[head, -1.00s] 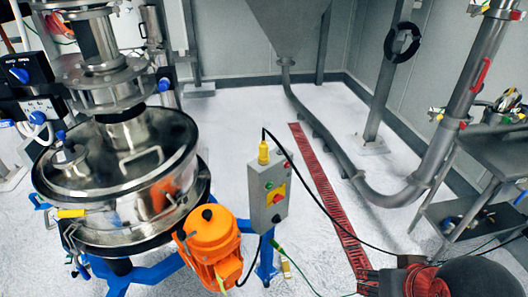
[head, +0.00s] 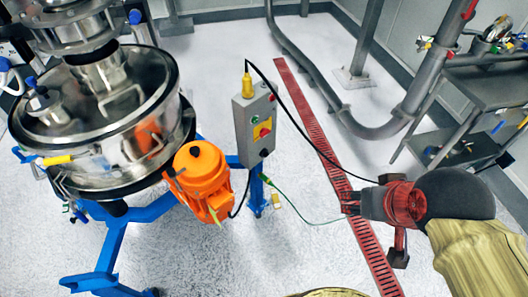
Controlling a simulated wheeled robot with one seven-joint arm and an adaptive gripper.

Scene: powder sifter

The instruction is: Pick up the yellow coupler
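A small yellow piece (head: 276,201) lies on the floor beside the foot of the control box stand, near a green-tipped cable; it may be the yellow coupler. Another yellow fitting (head: 247,86) stands upright on top of the grey control box (head: 255,127), with a black cable running from it. I cannot tell for sure which is the coupler. My gripper (head: 346,203), dark and red, is at the right, pointing left, above the floor and red drain. It is apart from both yellow pieces. Its fingers are too small and dark to tell whether they are open.
The steel sifter (head: 105,120) stands at the left on a blue frame (head: 112,245), with an orange motor (head: 201,175) beside it. A thin green cable (head: 310,220) and a black cable cross toward my gripper. A metal shelf (head: 470,150) stands right.

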